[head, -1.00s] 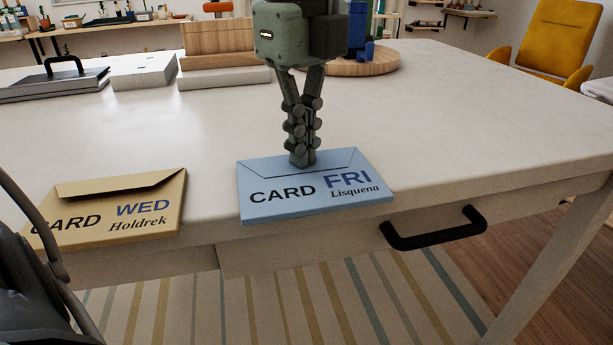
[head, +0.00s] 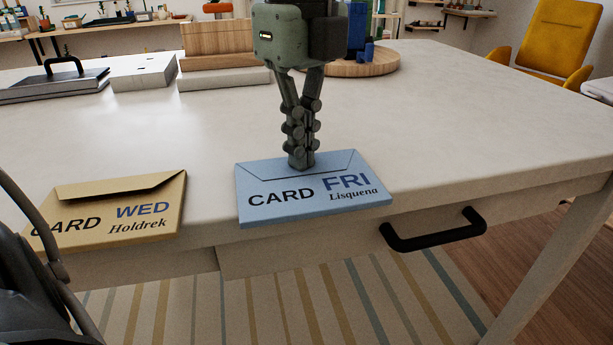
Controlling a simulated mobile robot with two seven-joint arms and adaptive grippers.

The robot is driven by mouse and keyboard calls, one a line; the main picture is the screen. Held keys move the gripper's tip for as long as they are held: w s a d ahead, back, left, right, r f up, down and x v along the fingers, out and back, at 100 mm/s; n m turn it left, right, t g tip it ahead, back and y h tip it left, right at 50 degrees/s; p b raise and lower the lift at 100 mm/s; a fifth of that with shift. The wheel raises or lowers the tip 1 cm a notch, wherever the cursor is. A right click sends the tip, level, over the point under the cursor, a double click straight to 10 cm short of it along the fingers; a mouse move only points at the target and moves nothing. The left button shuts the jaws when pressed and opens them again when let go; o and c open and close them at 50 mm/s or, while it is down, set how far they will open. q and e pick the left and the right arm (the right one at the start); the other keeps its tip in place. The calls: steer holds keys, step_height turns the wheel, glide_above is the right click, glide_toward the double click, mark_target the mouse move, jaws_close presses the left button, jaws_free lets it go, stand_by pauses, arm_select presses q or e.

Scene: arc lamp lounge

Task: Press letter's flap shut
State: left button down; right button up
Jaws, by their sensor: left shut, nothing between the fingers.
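A blue letter (head: 290,212) marked CARD FRI Lisquena lies at the front edge of the white table. Its flap (head: 335,162) runs along the far side and looks nearly flat. My left gripper (head: 301,160) points straight down with its fingers closed together and empty. Its fingertips appear to touch the middle of the blue flap, covering part of it. A tan letter (head: 165,205) marked CARD WED Holdrek lies to the left, its flap (head: 120,184) standing a little raised with a dark shadow under it. My right gripper is not in view.
The table top (head: 450,110) is clear to the right and behind the letters. A metal block with a black handle (head: 65,80), a pale block (head: 143,72), a wooden block (head: 226,52) and a round wooden tray (head: 375,65) stand farther back. A black drawer handle (head: 433,235) juts out below.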

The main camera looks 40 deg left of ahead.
arm_select(q)
step_height(320, 180, up, 8)
steer(key=p, duration=0.4)
stand_by(0.3)
steer(key=shift+w+f, duration=0.1)
stand_by(0.3)
